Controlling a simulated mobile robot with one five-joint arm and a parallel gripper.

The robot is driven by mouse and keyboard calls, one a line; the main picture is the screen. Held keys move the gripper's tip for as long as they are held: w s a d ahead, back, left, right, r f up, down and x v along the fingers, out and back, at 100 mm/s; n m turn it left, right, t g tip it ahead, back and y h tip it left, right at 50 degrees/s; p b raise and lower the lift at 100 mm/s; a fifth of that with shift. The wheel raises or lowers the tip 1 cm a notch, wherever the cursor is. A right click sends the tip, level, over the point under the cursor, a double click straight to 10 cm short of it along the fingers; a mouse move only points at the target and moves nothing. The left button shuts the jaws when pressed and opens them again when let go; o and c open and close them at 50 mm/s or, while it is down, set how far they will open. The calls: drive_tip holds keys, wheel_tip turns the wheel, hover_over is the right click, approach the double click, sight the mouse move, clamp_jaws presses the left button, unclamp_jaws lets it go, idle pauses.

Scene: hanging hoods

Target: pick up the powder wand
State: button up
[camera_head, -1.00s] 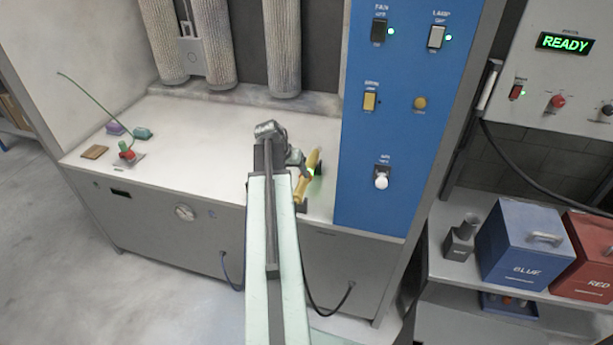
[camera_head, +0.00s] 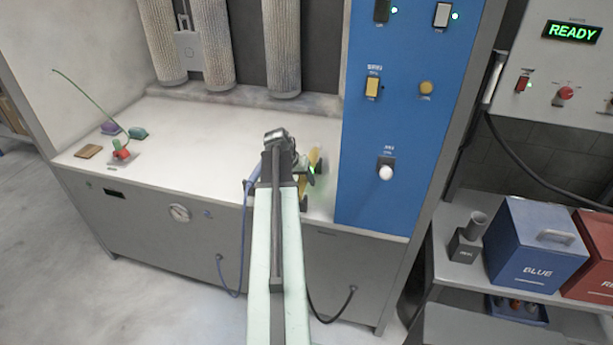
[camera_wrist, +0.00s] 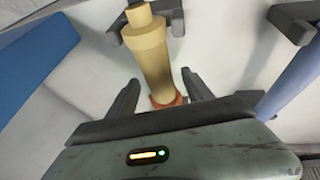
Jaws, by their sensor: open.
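A yellow wand (camera_wrist: 152,55) with a stepped end and an orange-red collar (camera_wrist: 166,100) shows in the wrist view. It lies between the two dark fingers of my gripper (camera_wrist: 160,80), which are open with gaps on both sides. In the head view, the yellow wand (camera_head: 316,158) is partly hidden by my gripper (camera_head: 306,172) at the front right of the white work surface. No label shows which one is the powder wand.
Dark holder blocks (camera_wrist: 118,34) flank the wands. The blue control panel (camera_head: 400,130) stands close on the right. A blue hose (camera_head: 236,290) hangs down the bench front. The work surface (camera_head: 200,130) is clear between my arm and the small items at left.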

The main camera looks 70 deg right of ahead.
clamp_jaws()
wheel_tip(320, 180, up, 15)
drive_tip(key=p, duration=1.5)
